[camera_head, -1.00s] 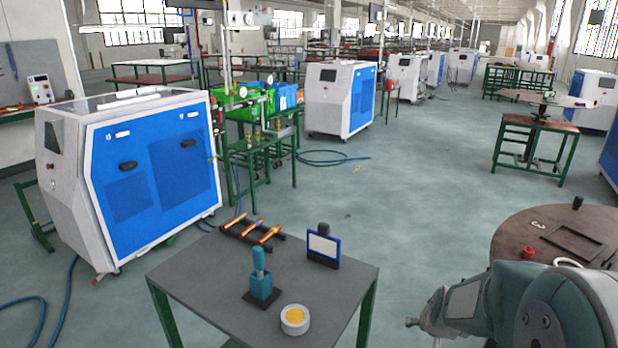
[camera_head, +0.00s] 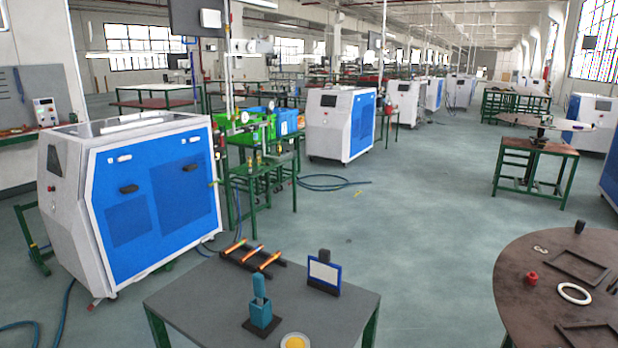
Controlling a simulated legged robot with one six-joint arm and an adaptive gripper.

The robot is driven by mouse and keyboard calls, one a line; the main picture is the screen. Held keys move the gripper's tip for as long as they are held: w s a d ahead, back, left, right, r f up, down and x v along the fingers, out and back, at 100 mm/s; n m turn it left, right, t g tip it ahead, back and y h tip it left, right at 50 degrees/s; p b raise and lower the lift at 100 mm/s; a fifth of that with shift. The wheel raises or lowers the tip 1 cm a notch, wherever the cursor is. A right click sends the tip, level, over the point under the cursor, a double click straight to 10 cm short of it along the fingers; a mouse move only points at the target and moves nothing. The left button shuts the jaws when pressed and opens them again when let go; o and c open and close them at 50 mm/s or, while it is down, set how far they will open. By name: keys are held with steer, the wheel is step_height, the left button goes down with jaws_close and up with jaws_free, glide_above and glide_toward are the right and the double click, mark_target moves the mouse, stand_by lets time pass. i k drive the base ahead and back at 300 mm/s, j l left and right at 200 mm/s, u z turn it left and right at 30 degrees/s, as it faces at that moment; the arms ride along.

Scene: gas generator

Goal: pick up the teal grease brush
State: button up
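The teal grease brush (camera_head: 259,286) stands upright in a teal block-shaped holder (camera_head: 261,315) on a dark base. It is near the front of the grey table (camera_head: 190,300). Nothing touches the brush from outside its holder. My gripper is out of view, and no part of my arm shows.
A round tin with yellow contents (camera_head: 295,341) is cut off by the bottom edge, right of the brush. A blue-framed white board (camera_head: 324,275) and a rack of orange-tipped rods (camera_head: 253,254) stand behind. A round brown table (camera_head: 520,290) holds a white ring (camera_head: 574,293) and red knob (camera_head: 532,278).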

mark_target(259, 290)
steer(key=z, duration=2.1)
steer(key=u, duration=2.5)
steer(key=i+u, duration=0.15)
steer(key=u, duration=0.25)
steer(key=i+l, duration=0.55)
